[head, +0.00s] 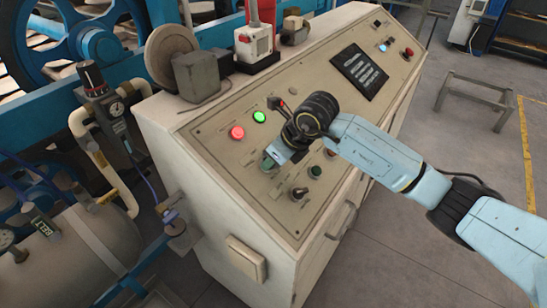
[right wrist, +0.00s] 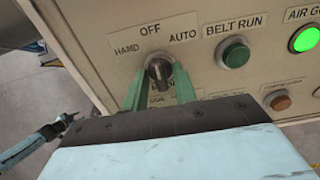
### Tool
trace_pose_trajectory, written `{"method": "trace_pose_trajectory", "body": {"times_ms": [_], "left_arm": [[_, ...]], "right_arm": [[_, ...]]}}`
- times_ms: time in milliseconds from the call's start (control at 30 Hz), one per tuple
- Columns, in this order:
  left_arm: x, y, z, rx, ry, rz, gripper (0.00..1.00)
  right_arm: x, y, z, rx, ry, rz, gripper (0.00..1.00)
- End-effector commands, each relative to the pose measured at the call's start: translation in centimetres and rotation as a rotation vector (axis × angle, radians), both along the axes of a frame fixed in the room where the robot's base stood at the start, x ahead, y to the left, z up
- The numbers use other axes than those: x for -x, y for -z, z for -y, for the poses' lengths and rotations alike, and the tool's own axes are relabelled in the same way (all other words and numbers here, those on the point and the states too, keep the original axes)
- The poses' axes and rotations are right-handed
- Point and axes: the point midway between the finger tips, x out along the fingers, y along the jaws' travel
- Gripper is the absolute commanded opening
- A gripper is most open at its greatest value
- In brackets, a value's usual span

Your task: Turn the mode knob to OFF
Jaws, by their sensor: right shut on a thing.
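The mode knob (right wrist: 159,71) is a dark round selector with a raised grip bar on the cream control panel (right wrist: 90,20). The labels HAND, OFF and AUTO are arranged around its upper side. Its bar looks close to upright in the right wrist view, but which mark it points at is hard to tell. My right gripper (right wrist: 158,92) has its green fingers on either side of the knob, shut on it. In the head view my right gripper (head: 270,162) is low on the sloped panel and hides what it holds. The left gripper is outside the head view.
A dark green BELT RUN button (right wrist: 234,53) and a lit green button (right wrist: 305,39) are to the knob's right. Another black knob (head: 298,193) sits near the panel's front edge. What looks like my left arm (right wrist: 40,140) shows small at the left.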

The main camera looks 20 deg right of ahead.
Motion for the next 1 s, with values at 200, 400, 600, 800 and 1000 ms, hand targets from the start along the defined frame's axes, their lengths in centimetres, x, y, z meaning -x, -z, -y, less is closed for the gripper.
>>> {"method": "trace_pose_trajectory", "body": {"times_ms": [200,400,600,800,1000], "left_arm": [[0.0,0.0,0.0,0.0,0.0,0.0,0.36],[0.0,0.0,0.0,0.0,0.0,0.0,0.36],[0.0,0.0,0.0,0.0,0.0,0.0,0.36],[0.0,0.0,0.0,0.0,0.0,0.0,0.36],[0.0,0.2,0.0,0.0,0.0,0.0,0.36]], "right_arm": [[0.0,-0.1,0.0,0.0,0.0,0.002,0.05],[0.0,-0.1,0.0,0.0,0.0,0.002,0.35],[0.0,-0.2,0.1,0.0,0.0,0.002,0.35],[0.9,-2.4,0.9,0.002,-0.001,0.007,0.35],[2.8,-6.4,2.4,0.003,0.0,0.007,0.35]]}}
